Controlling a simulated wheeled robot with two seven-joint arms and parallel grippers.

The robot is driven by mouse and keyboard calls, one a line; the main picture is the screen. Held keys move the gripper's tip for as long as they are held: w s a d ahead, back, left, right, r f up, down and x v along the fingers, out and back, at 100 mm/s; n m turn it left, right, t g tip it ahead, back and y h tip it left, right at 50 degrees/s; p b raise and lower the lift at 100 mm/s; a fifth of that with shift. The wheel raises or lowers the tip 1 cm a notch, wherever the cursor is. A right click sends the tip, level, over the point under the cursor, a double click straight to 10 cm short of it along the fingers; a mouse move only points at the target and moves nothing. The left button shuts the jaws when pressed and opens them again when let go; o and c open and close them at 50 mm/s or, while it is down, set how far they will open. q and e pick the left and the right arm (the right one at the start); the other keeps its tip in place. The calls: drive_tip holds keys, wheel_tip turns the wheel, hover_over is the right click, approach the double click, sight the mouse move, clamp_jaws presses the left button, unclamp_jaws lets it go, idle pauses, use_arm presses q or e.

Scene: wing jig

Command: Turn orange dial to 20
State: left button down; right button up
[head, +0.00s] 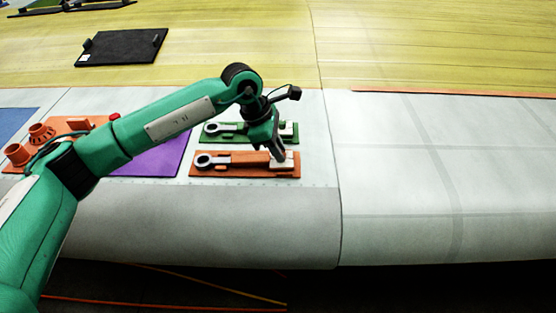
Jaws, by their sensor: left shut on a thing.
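An orange plate (232,172) lies on the pale wing surface and holds a wrench-like tool (222,161) with a ring at its left end. A pale end piece (288,164) sits at the tool's right end. My left gripper (277,153) points down onto this end piece and is shut on it; its fingers partly hide it. No numbers or scale marks can be read at this size, so the dial's setting cannot be told. My right gripper is not in view.
A similar green plate (292,138) with a tool lies just behind, partly covered by my wrist. A purple mat (165,160) and an orange board with knobs (82,124) lie left, under my arm. The wing to the right is clear.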

use_arm(q)
drive_tip(key=n+t+b, duration=0.1)
drive_tip(key=n+b, duration=0.1)
drive_tip(key=b, duration=0.1)
drive_tip(key=shift+s+f+n, duration=0.1)
drive_tip(key=shift+f+n, duration=0.05)
drive_tip(key=shift+n, duration=0.15)
drive_tip(key=shift+n+t+b, duration=0.3)
drive_tip(key=shift+n+b, duration=0.2)
drive_tip(key=shift+b, duration=0.35)
drive_tip(key=shift+r, duration=0.2)
drive_tip(key=c, duration=1.3)
unclamp_jaws()
